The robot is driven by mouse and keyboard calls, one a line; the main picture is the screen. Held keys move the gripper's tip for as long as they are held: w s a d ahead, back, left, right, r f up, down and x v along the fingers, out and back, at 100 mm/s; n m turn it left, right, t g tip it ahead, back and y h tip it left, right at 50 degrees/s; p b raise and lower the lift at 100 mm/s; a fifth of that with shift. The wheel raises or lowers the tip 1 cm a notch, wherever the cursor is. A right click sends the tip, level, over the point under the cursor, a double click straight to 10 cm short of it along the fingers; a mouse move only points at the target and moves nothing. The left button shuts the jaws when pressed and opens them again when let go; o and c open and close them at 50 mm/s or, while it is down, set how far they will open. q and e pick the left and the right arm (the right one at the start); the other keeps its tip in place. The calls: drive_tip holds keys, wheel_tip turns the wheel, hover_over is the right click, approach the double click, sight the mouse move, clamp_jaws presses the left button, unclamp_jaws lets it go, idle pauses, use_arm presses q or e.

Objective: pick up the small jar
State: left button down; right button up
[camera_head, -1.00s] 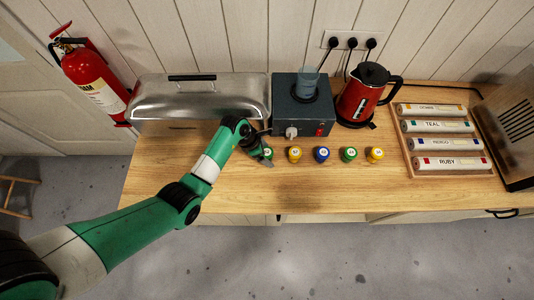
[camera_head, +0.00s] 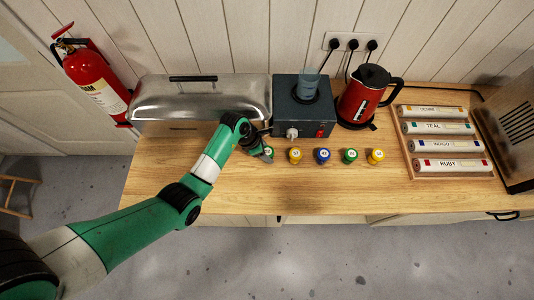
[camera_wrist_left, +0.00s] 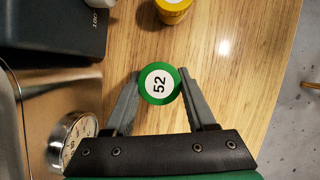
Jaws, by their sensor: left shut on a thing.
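A small jar with a green lid marked 52 (camera_wrist_left: 159,84) is between the fingertips of my left gripper (camera_wrist_left: 159,88) in the left wrist view. The fingers touch it on both sides, and the gripper is shut on it. In the head view my left gripper (camera_head: 264,154) is at the left end of a row of small jars, and its jar is mostly hidden by the fingers. To its right stand a yellow jar (camera_head: 295,156), a blue jar (camera_head: 322,155), a green jar (camera_head: 350,156) and another yellow jar (camera_head: 376,156). My right gripper is not in view.
A metal box with a lid (camera_head: 200,102) stands behind my left arm. A dark heater box (camera_head: 290,115), a red kettle (camera_head: 362,97) and a tray of labelled rolls (camera_head: 408,158) line the back and right. The front strip of the wooden counter (camera_head: 330,190) is clear.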

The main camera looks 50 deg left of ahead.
use_arm(q)
wheel_tip(320, 180, up, 2)
drive_tip(key=shift+w+r, duration=0.1)
drive_tip(key=s+r+p, duration=0.2)
drive_tip(key=s+r, duration=0.2)
drive_tip(key=s, duration=0.3)
drive_tip(key=s+a+r+p, duration=0.1)
drive_tip(key=s+r+p, duration=0.1)
drive_tip(key=s+r, duration=0.3)
drive_tip(key=shift+s+r+p, duration=0.25)
drive_tip(key=shift+s+p, duration=0.15)
drive_tip(key=shift+s, duration=0.6)
